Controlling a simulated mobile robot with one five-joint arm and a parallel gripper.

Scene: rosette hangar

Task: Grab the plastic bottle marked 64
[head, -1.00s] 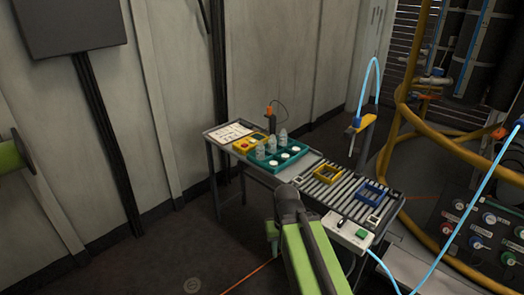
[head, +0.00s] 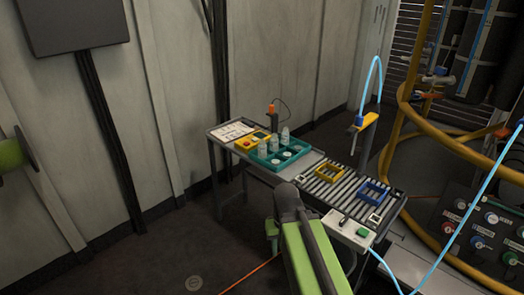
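Several small grey translucent bottles stand upright in the teal tray (head: 288,164) on the bench: a left bottle (head: 263,147), a middle bottle (head: 274,142) and a right bottle (head: 285,136). Their markings are too small to read, so I cannot tell which is 64. Pale round shapes (head: 287,155) show in the tray's near row. My green and dark arm rises from the bottom of the view, in front of the bench. My gripper cannot be made out, and nothing is seen touching the bottles.
A roller conveyor (head: 343,190) on the right carries a yellow frame (head: 328,173) and a blue frame (head: 372,191). Yellow hoses (head: 391,150) stand further right. Floor is clear at left.

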